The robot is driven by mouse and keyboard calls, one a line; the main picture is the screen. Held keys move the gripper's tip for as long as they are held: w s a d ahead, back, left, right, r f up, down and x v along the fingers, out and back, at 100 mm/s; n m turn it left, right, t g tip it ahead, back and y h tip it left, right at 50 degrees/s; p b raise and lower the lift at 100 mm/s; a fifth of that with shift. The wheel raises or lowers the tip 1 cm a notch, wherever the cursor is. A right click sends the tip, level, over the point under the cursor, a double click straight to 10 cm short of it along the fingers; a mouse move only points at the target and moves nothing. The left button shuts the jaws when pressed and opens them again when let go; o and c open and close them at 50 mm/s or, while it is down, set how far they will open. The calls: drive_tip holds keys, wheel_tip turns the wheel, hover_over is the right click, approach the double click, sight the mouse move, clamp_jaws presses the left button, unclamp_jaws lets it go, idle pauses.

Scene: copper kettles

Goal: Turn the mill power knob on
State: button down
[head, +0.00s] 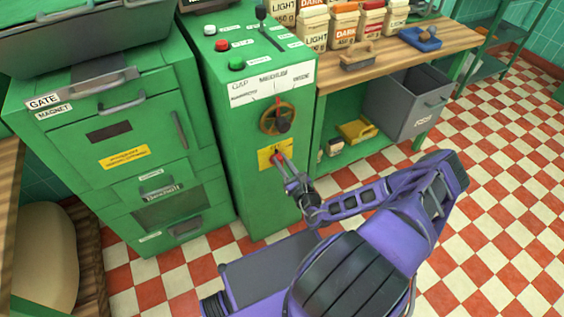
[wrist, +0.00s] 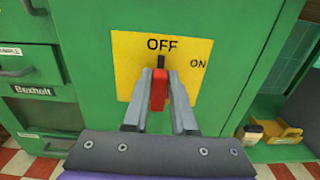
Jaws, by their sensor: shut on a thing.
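The red power knob (wrist: 159,89) sits on a yellow plate (wrist: 125,45) marked OFF at the top and ON at the right. Its black pointer stands straight up at OFF. My gripper (wrist: 160,97) has one finger on each side of the knob and is shut on it. In the head view the plate (head: 264,161) is on the lower front of the green mill cabinet (head: 255,207), and my gripper (head: 281,163) reaches it from the right, covering part of the knob.
Red and green buttons and a lever (head: 262,14) are on the cabinet top. A wooden bench (head: 430,48) with coffee bags and a grey bin (head: 405,98) stand to the right. Checkered floor is open at right.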

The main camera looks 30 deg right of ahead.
drive_tip(key=shift+m, duration=0.3)
drive_tip(key=m, duration=0.2)
drive_tip(key=d+m+p, duration=0.1)
drive_tip(key=m, duration=0.2)
drive_tip(key=shift+d+f, duration=0.1)
drive_tip(key=shift+f, duration=0.1)
drive_tip(key=m, duration=0.4)
drive_tip(key=f+m, duration=0.1)
drive_tip(key=m, duration=0.1)
drive_tip(key=shift+d+b, duration=0.35)
drive_tip(key=shift+d, duration=0.05)
drive_tip(key=shift+m, duration=0.3)
drive_tip(key=c, duration=0.7)
unclamp_jaws()
drive_tip(key=s, duration=0.5)
drive_tip(key=s+p, duration=0.1)
drive_tip(key=s, duration=1.1)
drive_tip(key=shift+s+d, duration=0.2)
drive_tip(key=shift+d, duration=0.1)
